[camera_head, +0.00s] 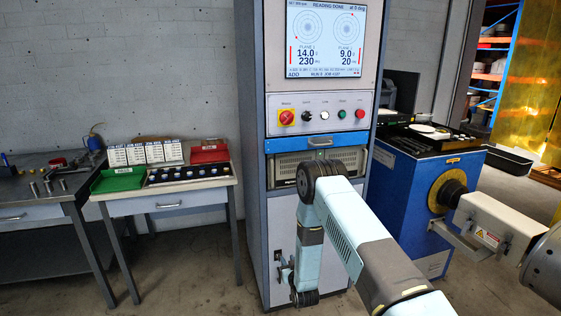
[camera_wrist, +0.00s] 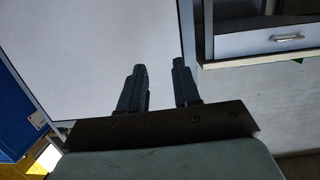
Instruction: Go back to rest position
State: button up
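My gripper (camera_wrist: 160,80) shows in the wrist view with its two dark fingers apart and nothing between them. The fingers point toward the pale front of the cabinet (camera_wrist: 85,45). In the head view my arm reaches forward from the lower right, bends at a dark joint, and hangs down in front of the balancing cabinet (camera_head: 259,180). The gripper end is low, near the cabinet's lower door; its fingers are hard to make out there. The screen (camera_head: 325,40) reads "READING DONE" with values 14.0 g, 230 and 9.0 g, 20.
A small table (camera_head: 172,201) at left holds a green tray (camera_head: 118,180), a red bin (camera_head: 209,154) and label cards (camera_head: 145,152). A workbench (camera_head: 30,211) stands further left. The blue machine (camera_head: 405,190) stands right of the cabinet. Floor (camera_head: 190,285) is clear before the small table.

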jog(key=w+d+r+g+h, duration=0.1)
jog(key=d+r+g, duration=0.15)
jog(key=r, duration=1.35)
jog(key=w+d+r+g+h, duration=0.1)
jog(key=d+r, duration=0.3)
jog(key=r, duration=1.1)
jog(key=s+d+r+m+g, duration=0.1)
jog(key=s+d+r, duration=0.4)
jog(key=r, duration=0.6)
jog(key=s+d+r+g, duration=0.1)
jog(key=s+d+r, duration=0.2)
jog(key=s, duration=1.1)
jog(key=s+d+r+m+g+h, duration=0.1)
jog(key=s+r, duration=0.5)
jog(key=s, duration=0.8)
jog(key=s+d+r+m+g+h, duration=0.1)
jog(key=s+d+r+g, duration=0.2)
jog(key=s, duration=1.1)
jog(key=shift+d+r, duration=0.9)
jog(key=shift+d, duration=0.05)
